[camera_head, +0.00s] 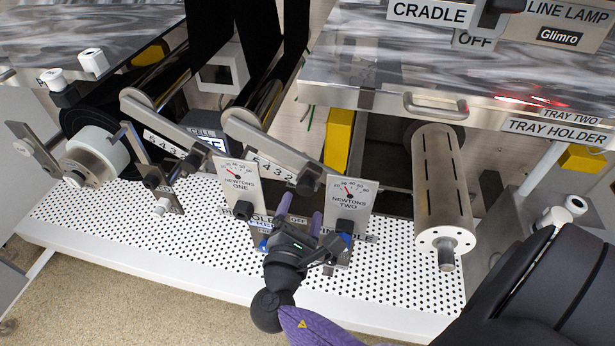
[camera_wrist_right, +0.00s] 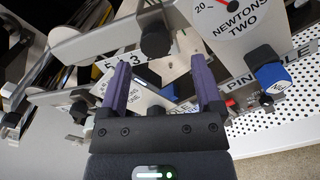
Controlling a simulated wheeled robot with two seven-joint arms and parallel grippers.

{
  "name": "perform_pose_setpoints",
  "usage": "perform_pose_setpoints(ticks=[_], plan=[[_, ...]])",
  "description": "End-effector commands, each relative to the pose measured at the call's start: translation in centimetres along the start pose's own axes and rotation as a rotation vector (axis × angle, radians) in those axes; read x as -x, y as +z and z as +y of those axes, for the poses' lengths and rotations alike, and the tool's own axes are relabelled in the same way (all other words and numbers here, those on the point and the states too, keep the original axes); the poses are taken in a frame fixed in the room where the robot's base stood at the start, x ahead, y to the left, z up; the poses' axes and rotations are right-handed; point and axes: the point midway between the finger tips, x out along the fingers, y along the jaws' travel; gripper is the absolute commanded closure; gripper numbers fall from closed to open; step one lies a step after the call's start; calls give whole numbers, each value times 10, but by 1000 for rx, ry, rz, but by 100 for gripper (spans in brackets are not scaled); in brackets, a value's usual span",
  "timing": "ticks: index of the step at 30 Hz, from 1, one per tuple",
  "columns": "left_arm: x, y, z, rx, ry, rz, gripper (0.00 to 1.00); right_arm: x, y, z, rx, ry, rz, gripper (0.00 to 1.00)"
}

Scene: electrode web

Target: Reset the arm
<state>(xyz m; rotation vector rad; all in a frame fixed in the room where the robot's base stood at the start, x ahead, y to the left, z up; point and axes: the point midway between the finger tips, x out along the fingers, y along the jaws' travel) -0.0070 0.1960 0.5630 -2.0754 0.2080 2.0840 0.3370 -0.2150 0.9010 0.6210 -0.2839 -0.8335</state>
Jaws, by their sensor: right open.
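My right gripper (camera_head: 297,219) is in the lower middle of the head view, in front of the perforated panel, between the NEWTONS ONE dial (camera_head: 238,185) and the NEWTONS TWO dial (camera_head: 347,197). Its purple fingers are apart and nothing shows held in the right wrist view (camera_wrist_right: 160,82). Two grey metal arms with rollers, the left arm (camera_head: 168,122) and the right arm (camera_head: 266,146), slope down to the right beside number scales. The right arm ends in a dark knob (camera_head: 308,183); a dark knob (camera_wrist_right: 155,40) shows beyond the fingers in the wrist view. My left gripper is out of view.
A slotted metal cylinder (camera_head: 440,190) stands out at the right. A white roll (camera_head: 95,152) sits at the left. A blue knob (camera_wrist_right: 271,78) is right of the fingers in the wrist view. The perforated panel (camera_head: 110,225) is mostly bare at lower left.

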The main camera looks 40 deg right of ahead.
Motion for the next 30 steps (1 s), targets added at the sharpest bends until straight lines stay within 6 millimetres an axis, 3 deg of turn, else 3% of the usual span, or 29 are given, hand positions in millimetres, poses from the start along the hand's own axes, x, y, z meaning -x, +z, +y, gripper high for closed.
perform_pose_setpoints(ticks=[3,6,19,22,23,26,27,29,30], plan=[[3,-2,0,0,0,5,3,24,0,0,0,-2,1,16],[3,-5,1,1,2,10,3,34,0,0,0,-1,0,16],[3,-15,8,5,12,28,3,36,0,0,0,-1,-1,16],[3,-14,7,4,11,26,3,37,-15,-12,-1,-20,61,16],[3,-13,7,4,11,25,3,38,-27,-22,-4,-38,112,16],[3,-11,6,3,9,20,3,52,-86,-84,-49,-183,373,16],[3,-10,5,3,8,19,3,65,-109,-118,-90,-283,487,16],[3,-8,5,2,7,16,3,90,-136,-172,-177,-467,629,16],[3,-8,4,2,7,15,3,111,-147,-209,-250,-609,698,16]])
